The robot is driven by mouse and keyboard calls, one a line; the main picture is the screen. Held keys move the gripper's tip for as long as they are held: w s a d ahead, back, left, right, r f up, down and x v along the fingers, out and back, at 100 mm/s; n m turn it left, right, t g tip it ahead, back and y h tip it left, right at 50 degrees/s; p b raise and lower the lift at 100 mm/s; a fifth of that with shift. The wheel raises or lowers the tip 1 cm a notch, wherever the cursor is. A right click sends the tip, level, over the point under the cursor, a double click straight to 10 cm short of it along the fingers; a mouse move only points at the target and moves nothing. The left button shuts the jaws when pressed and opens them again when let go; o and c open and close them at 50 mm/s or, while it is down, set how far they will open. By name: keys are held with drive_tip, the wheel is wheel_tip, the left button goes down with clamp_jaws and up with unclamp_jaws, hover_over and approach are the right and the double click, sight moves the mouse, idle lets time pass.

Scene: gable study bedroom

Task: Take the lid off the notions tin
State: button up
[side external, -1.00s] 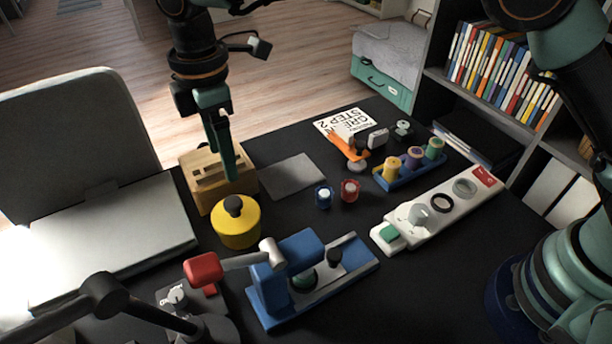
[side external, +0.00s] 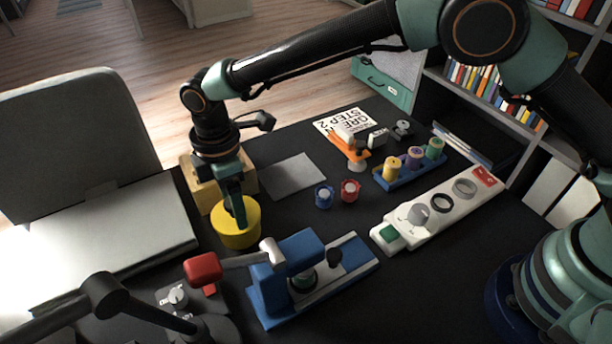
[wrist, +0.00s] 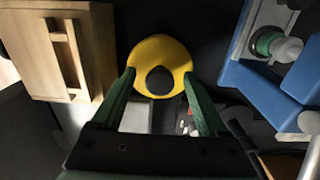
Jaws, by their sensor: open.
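The notions tin (side external: 240,238) is round and yellow and stands on the black desk. Its yellow lid (wrist: 160,52) has a dark round knob (wrist: 159,80) in the middle, seen from above in the wrist view. My gripper (side external: 236,218) is over the tin in the side view and hides the knob there. In the wrist view its two green fingers (wrist: 158,88) are apart, one on each side of the knob, with space between them and it. I cannot tell how far the fingertips are above the lid.
A wooden box (side external: 203,190) stands close behind the tin. A blue press-like device (side external: 290,272) and a lamp with a red part (side external: 203,268) are near the front. A grey mat (side external: 293,176) lies on clear desk to the right.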

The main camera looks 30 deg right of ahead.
clamp_jaws()
